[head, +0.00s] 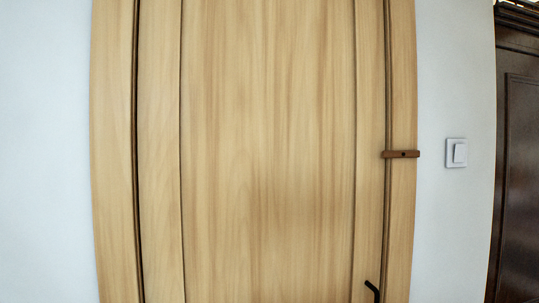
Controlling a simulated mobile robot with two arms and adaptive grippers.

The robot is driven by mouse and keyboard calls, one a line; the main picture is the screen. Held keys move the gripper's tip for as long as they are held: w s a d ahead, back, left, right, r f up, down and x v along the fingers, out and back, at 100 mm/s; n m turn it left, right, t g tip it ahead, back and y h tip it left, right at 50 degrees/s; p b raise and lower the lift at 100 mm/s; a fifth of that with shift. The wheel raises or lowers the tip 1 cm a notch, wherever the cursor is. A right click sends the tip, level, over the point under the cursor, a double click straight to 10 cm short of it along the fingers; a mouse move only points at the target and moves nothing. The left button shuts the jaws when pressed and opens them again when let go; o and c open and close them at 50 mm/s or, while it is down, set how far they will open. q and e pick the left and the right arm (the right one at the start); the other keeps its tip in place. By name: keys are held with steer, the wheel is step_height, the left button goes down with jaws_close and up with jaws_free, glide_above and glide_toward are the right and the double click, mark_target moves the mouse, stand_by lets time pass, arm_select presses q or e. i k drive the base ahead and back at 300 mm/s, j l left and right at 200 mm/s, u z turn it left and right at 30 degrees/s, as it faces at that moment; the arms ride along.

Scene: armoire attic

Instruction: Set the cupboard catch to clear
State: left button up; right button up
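The cupboard catch (402,154) is a small brown wooden bar with a dark pivot spot near its middle. It lies level on the right side of the frame, and its left end reaches across the dark gap onto the edge of the door. The cupboard door (268,150) is pale wood with a raised panel and looks shut. A dark handle (373,291) shows at its lower right, cut off by the bottom edge of the picture. Neither of my grippers is in the head view.
A white light switch (456,153) is on the pale wall just right of the catch. A dark wooden armoire (517,170) stands at the far right. Bare wall (45,150) fills the left side. Nothing stands in front of the door in view.

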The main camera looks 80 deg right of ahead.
mark_target(386, 154)
steer(key=z, duration=3.55)
